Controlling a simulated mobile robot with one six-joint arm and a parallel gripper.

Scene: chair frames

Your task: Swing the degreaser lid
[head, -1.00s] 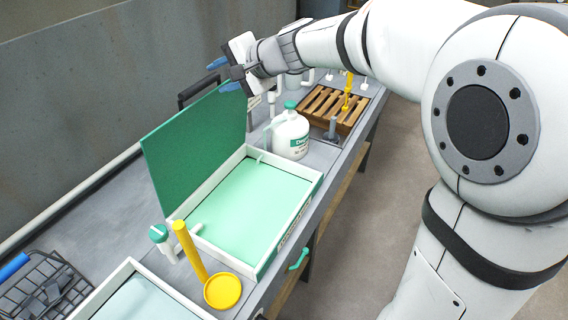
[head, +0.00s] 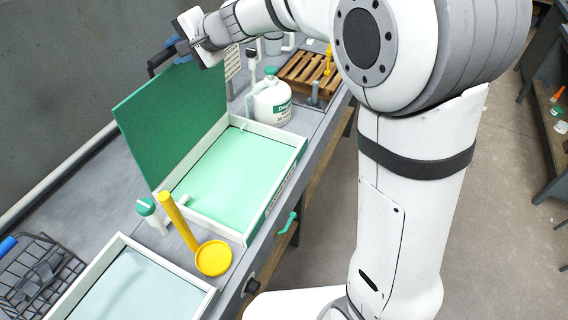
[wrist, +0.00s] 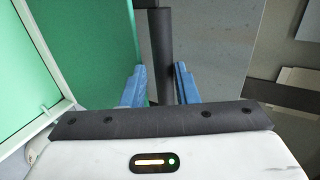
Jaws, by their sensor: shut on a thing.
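The degreaser lid (head: 172,118) is a green panel standing steeply open along the back of a white-rimmed tray (head: 268,208) with a pale green inside. The lid's dark bar handle (head: 154,66) sticks up from its top edge. My gripper (head: 177,50) is at this handle and shut on it. In the wrist view the dark handle (wrist: 161,50) runs between the two blue fingers (wrist: 160,86), with the green lid (wrist: 92,50) to the left. The exact finger contact is partly hidden in the head view.
A white degreaser jug (head: 272,102) stands behind the tray, near a wooden rack (head: 305,72). A yellow post with a round dish (head: 214,258) and a green-capped bottle (head: 149,212) stand in front. A wire basket (head: 38,275) is at left. A wall (head: 60,90) rises behind the bench.

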